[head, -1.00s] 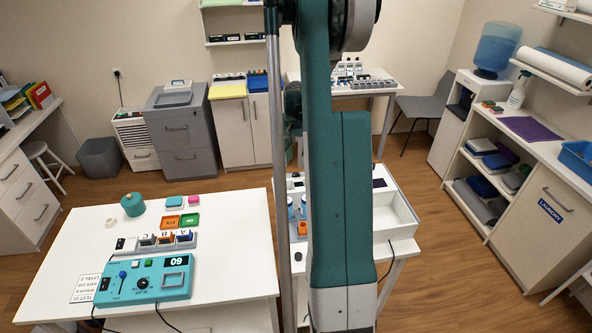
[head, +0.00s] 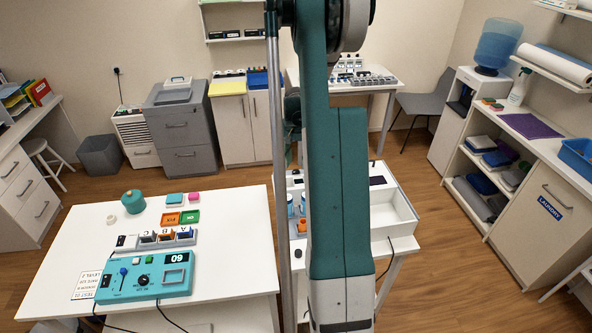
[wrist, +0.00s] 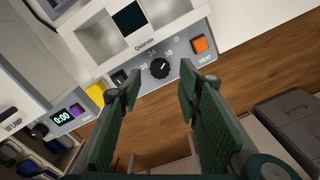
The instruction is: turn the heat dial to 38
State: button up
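The heat dial (wrist: 160,68) is a round black knob on a grey panel. Numbers are printed around it, 34 and 38 among them, and an orange square (wrist: 199,44) marked HEAT sits to its right. A pale mark shows on the knob; its exact setting is too small to read. My gripper (wrist: 159,76) is open and empty, with its dark green fingers on either side of the dial in the wrist view. I cannot tell how far the fingertips are from the panel. In the head view my arm hides the gripper and the dial.
The white device (head: 402,216) stands on the middle table, partly behind my arm. A small timer display (wrist: 62,117) and dark knob are at left in the wrist view. A teal control box (head: 143,278) sits on the left table. Wood floor shows below the panel.

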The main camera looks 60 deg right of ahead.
aim_at(296, 171)
jog(key=shift+f, duration=2.3)
jog(key=c, duration=0.9)
